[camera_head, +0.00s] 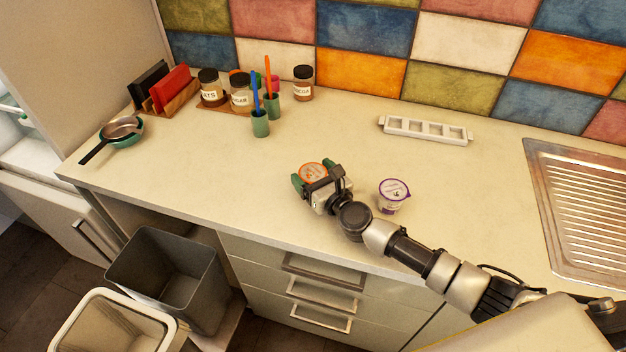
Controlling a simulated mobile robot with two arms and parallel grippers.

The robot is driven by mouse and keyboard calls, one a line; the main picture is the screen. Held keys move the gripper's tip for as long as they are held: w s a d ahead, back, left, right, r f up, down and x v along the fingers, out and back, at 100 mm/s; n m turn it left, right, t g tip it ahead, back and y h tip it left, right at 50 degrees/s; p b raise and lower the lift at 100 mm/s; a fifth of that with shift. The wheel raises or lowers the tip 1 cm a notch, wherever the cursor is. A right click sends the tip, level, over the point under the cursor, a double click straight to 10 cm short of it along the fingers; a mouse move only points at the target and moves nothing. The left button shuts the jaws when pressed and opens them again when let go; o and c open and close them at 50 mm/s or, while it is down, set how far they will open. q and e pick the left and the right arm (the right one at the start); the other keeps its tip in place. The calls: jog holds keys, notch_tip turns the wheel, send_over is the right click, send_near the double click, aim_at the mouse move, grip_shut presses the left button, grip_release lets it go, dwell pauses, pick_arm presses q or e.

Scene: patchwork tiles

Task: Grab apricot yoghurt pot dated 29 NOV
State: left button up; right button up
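A yoghurt pot with an orange lid (312,170) stands on the counter near its middle. My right gripper (321,180) is at this pot, with a green fingertip at its left side and the hand covering its front and right side. I cannot tell whether the fingers press on it. A second yoghurt pot, with a white and purple lid (393,189), stands upright to the right, apart from the gripper. No date is readable on either pot. My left gripper is not in view.
Behind stand labelled jars (240,97), green cups with brushes (260,122) and a rack (168,88). Pans (123,130) lie at the left, a white holder (425,130) at the back, a metal drainer (585,210) at the right. Open bins (170,275) stand below. The counter between is clear.

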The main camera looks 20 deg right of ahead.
jog(key=c, duration=0.7)
